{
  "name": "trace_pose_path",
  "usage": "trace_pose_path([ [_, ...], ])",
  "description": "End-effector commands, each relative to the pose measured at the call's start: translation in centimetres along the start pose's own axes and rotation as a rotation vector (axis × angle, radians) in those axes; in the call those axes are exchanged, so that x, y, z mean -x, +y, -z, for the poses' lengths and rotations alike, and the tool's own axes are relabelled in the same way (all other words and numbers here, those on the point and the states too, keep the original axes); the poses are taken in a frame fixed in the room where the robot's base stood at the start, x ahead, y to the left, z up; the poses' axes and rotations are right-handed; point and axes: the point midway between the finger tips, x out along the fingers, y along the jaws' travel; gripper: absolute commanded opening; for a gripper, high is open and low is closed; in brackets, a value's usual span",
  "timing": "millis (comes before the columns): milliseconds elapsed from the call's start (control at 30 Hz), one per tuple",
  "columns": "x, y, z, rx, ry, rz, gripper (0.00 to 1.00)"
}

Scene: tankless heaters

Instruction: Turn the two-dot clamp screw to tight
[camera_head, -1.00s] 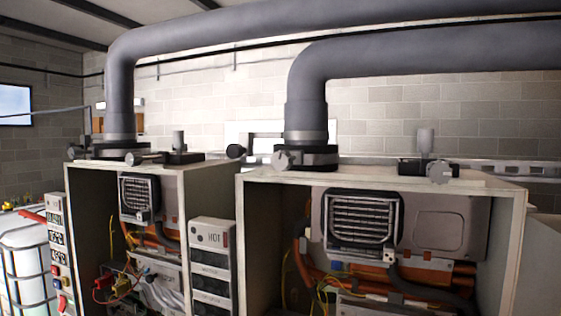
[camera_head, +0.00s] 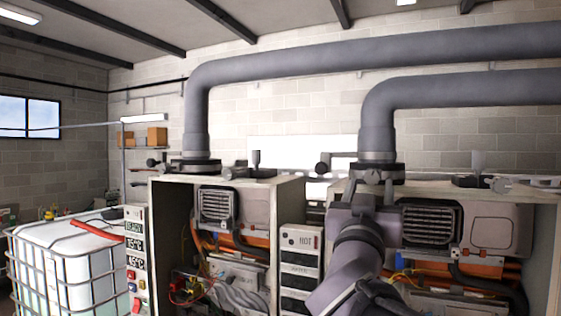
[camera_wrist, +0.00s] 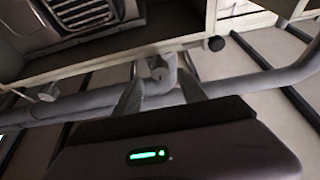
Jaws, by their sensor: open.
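In the head view, clamp collars ring the flue pipe bases on the left heater (camera_head: 190,168) and the right heater (camera_head: 381,170). Dark screw knobs stick out beside them. No dot marks can be made out, so I cannot tell which screw has two dots. In the wrist view, my gripper (camera_wrist: 160,76) is open. A grey round-ended knob (camera_wrist: 159,68) shows between its fingertips; I cannot tell whether they touch it.
Two open-fronted heater cabinets stand side by side, with a label panel (camera_head: 300,268) between them. Other fittings (camera_head: 498,184) sit on the right cabinet's top. Large grey flue pipes (camera_head: 400,52) run overhead. A caged white tank (camera_head: 70,265) stands at the left.

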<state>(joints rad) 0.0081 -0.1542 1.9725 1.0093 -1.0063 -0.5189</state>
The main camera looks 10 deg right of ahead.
Motion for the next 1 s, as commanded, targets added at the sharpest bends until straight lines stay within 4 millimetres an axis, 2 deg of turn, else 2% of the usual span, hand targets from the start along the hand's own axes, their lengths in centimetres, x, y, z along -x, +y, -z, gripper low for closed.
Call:
trace_pose_path([
  [33,-1.6,0.1,0.3,0.002,-0.002,-0.002,0.49],
  [100,-3.3,0.1,0.2,0.002,-0.002,-0.001,0.49],
  [300,-7.2,0.0,0.2,0.001,-0.001,0.0,0.49],
  [500,-8.8,0.0,0.0,-0.001,-0.001,0.002,0.49],
  [733,-8.9,0.0,-0.1,-0.002,-0.001,0.002,0.49],
  [767,-8.8,0.0,-0.1,-0.002,-0.001,0.002,0.47],
  [1000,-8.8,0.0,0.0,-0.001,-0.001,0.002,0.0],
])
